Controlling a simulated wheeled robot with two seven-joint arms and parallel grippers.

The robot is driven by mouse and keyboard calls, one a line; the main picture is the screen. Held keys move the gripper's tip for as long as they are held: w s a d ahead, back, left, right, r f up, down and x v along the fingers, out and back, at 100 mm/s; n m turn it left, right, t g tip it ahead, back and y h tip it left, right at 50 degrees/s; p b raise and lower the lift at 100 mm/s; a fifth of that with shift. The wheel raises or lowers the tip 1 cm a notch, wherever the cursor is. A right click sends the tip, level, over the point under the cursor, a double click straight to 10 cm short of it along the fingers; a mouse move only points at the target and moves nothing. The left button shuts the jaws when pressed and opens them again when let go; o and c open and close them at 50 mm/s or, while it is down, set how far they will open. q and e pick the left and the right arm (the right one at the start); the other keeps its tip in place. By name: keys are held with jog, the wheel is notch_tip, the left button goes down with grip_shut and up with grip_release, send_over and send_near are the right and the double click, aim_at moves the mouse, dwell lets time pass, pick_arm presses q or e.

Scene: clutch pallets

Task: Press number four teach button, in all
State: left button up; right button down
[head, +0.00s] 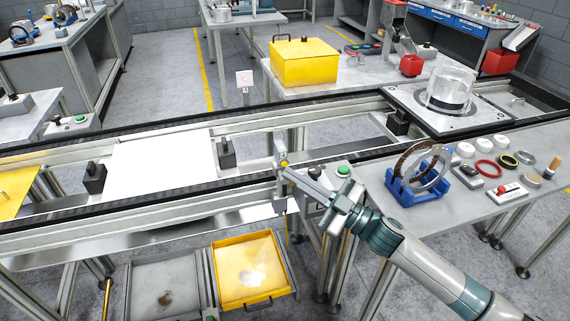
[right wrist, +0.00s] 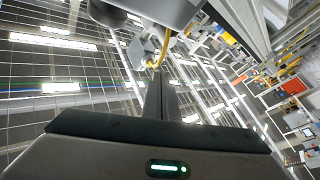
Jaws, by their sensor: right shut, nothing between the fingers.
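A grey button box with a green button (head: 343,170) stands at the near edge of the conveyor in the head view, just right of my right gripper. No number can be read on it. My right gripper (head: 285,166) reaches in from the lower right, over the conveyor's near rail. It is shut and empty, apart from the green button. Part of the box is hidden behind my gripper and wrist. Another green button (head: 80,119) sits on a box at the far left. A red button (head: 506,189) sits on a small box on the right table. My left gripper is out of view.
The conveyor (head: 60,212) runs across the view with a white plate (head: 160,160) on it. A blue cradle holding rings (head: 408,191) stands right of my gripper. A clear cylinder (head: 452,86) stands at the back right. A yellow drawer (head: 230,250) is open below.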

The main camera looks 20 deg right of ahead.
jog(key=s+p, duration=0.1)
jog(key=s, duration=0.4)
dwell(0.7)
dwell(0.6)
